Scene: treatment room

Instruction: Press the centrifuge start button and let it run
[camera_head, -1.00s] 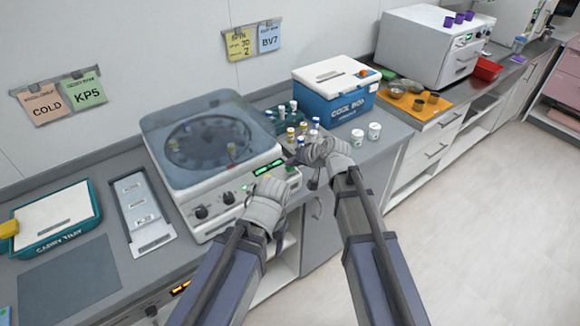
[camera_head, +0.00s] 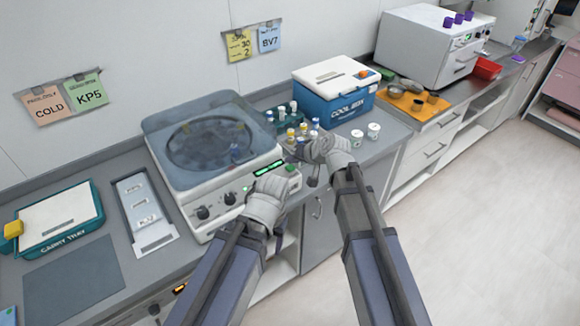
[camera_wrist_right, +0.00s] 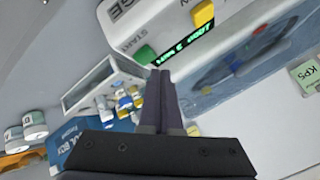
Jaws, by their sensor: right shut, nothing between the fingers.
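The centrifuge (camera_head: 225,185) stands on the counter with its bluish see-through lid (camera_head: 185,110) down over a dark rotor. Its front has knobs and a lit green display (camera_head: 269,168). In the right wrist view the green START button (camera_wrist_right: 146,54) sits beside the display (camera_wrist_right: 183,42), with a yellow button (camera_wrist_right: 203,14) above. My right gripper (camera_wrist_right: 160,76) is shut and empty, its tips just short of the START button in the picture; contact cannot be told. In the head view it is right of the panel. My left gripper (camera_head: 268,190) is before the panel, its fingers hidden.
A rack of capped tubes (camera_head: 300,136) and two white jars (camera_head: 365,133) stand right of the centrifuge, before a blue cool box (camera_head: 335,98). A slim grey tray (camera_head: 142,210) and a teal carry tray (camera_head: 58,225) lie left. A dark mat (camera_head: 75,280) is bare.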

